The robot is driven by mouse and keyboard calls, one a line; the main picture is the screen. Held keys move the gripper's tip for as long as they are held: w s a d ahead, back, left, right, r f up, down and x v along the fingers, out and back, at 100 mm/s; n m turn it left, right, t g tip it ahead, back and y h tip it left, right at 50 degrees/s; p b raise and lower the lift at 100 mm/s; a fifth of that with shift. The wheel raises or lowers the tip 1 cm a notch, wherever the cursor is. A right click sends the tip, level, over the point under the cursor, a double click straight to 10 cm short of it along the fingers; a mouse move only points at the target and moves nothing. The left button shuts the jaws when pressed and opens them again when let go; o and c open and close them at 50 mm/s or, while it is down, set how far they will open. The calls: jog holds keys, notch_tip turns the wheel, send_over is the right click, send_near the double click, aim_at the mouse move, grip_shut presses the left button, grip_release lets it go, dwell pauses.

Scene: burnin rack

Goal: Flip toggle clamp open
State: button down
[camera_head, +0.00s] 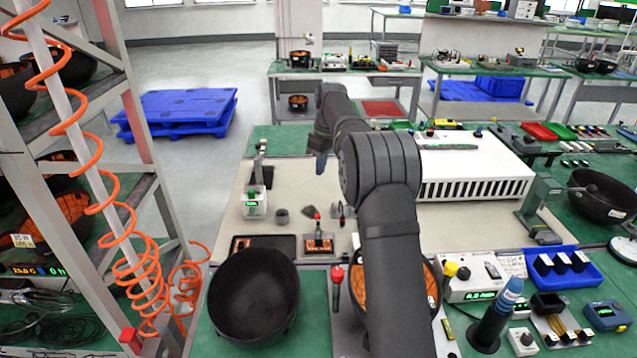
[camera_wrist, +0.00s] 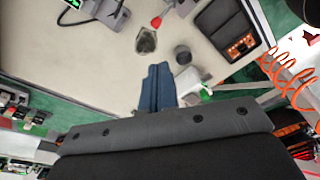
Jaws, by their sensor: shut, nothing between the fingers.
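What looks like the toggle clamp, a small metal fixture with a red-tipped handle (camera_head: 317,216), stands on the beige bench mat in the head view. The red tip (camera_wrist: 156,21) also shows near the top edge of the wrist view, where the rest of the clamp is partly cut off. I cannot tell the lever's exact position. My gripper (camera_head: 321,165) is above the back part of the mat, apart from the clamp. In the wrist view its blue fingers (camera_wrist: 157,70) are together and empty, with bare mat around their tips.
A dark cup (camera_head: 282,215) and a small dark pad (camera_head: 309,210) lie near the clamp. A white meter (camera_head: 255,204) stands left of them. A large black bowl (camera_head: 254,297) is in front. A white vented box (camera_head: 470,170) stands at right.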

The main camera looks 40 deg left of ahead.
notch_tip(320, 180, up, 2)
jog(key=shift+d+r, duration=0.15)
dwell(0.3)
send_over(316, 217)
jog(key=f, duration=1.3)
jog(key=shift+w+f, duration=0.25)
jog(key=shift+s+f, duration=0.2)
jog(key=shift+s, duration=0.05)
jog(key=shift+s+d, duration=0.55)
jog(key=shift+s, duration=0.2)
jog(key=shift+r, duration=0.1)
